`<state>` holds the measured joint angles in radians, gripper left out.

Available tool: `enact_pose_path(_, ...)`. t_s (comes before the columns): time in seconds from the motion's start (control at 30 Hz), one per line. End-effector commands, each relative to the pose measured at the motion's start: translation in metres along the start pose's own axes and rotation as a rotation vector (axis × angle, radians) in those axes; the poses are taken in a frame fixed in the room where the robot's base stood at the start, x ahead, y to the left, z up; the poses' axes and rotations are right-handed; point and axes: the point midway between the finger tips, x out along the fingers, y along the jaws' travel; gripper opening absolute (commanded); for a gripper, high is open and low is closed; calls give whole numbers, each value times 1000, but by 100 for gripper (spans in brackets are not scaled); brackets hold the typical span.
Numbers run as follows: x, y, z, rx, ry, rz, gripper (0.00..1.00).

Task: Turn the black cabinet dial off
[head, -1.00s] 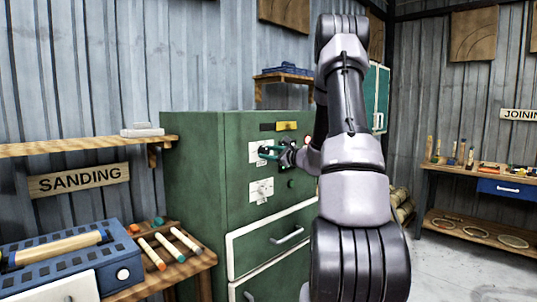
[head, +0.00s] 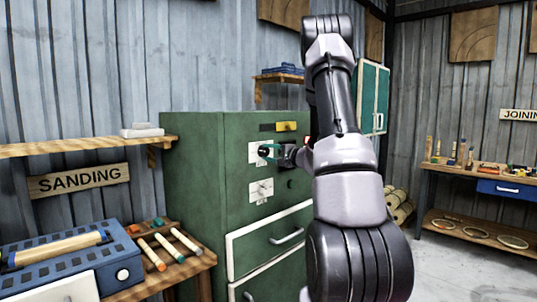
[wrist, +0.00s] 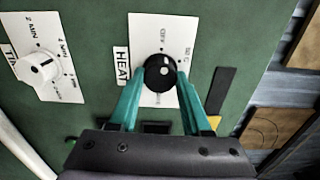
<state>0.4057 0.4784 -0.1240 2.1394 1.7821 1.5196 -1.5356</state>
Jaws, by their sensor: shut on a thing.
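The black cabinet dial (wrist: 159,72) sits on a white plate (wrist: 146,32) beside a HEAT label, on the front of the green cabinet (head: 195,185). My gripper (wrist: 160,85) is shut on the black dial, with one teal finger on each side of it. In the head view my gripper (head: 268,151) reaches the upper white plate from the right, and its fingers hide most of the dial. A white dial (wrist: 38,68) on a second plate with a timer-like scale is beside it; it also shows in the head view (head: 262,189).
A wooden shelf (head: 80,144) and a side table with a blue box (head: 70,262) stand at the left. A workbench (head: 480,185) stands at the right.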

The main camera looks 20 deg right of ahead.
Motion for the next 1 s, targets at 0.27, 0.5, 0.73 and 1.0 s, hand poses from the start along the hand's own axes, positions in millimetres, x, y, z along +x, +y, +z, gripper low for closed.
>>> enact_pose_path(0.27, -1, 1, 0, -187, 1, 4, 0)
enact_pose_path(0.5, -1, 1, 0, -277, 0, 4, 0)
enact_pose_path(0.73, -1, 1, 0, -307, 1, 4, 0)
enact_pose_path(1.0, -1, 1, 0, -308, 1, 4, 0)
